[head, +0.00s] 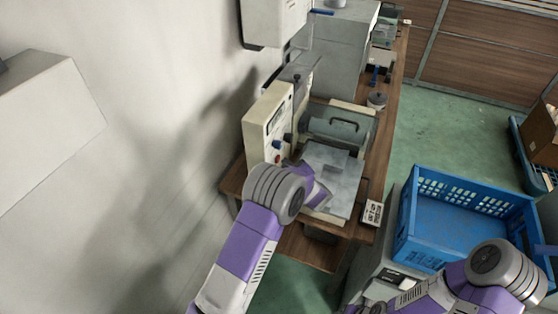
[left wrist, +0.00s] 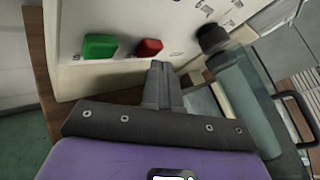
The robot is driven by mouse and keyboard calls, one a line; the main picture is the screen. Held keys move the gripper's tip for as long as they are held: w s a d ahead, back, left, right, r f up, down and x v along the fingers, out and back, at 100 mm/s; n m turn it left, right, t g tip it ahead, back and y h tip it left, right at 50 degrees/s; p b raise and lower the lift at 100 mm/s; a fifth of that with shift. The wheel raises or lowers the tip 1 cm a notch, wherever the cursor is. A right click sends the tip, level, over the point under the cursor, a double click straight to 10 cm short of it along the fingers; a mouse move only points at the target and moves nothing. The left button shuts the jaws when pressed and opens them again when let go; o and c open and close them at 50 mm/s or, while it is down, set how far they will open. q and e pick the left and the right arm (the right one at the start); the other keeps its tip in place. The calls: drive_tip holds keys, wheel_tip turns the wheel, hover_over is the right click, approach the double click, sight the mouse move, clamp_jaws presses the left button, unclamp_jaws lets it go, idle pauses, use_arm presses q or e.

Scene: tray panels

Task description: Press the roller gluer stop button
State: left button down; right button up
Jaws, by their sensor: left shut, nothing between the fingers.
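The roller gluer is a pale machine (head: 266,117) with a grey-green roller cover (head: 340,128) on a wooden bench. In the left wrist view its pale panel carries a red button (left wrist: 148,47) and a green button (left wrist: 100,46) to its left. A black knob (left wrist: 211,38) sits right of the red button. My left gripper (left wrist: 160,70) is shut and empty. Its tips appear just below and slightly right of the red button; I cannot tell if they touch. In the head view my left wrist is in front of the machine and hides the fingertips.
The wooden bench (head: 298,245) runs away along the wall. A blue crate (head: 428,252) stands right of it. A small white switch box (head: 372,212) lies at the bench's right edge. My right arm is at the lower right.

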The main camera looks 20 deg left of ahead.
use_arm(q)
drive_tip(key=shift+d, duration=0.35)
drive_tip(key=shift+s+d+b, duration=0.1)
drive_tip(key=shift+d+b, duration=0.35)
drive_tip(key=shift+d, duration=2.05)
drive_tip(key=shift+s, duration=0.1)
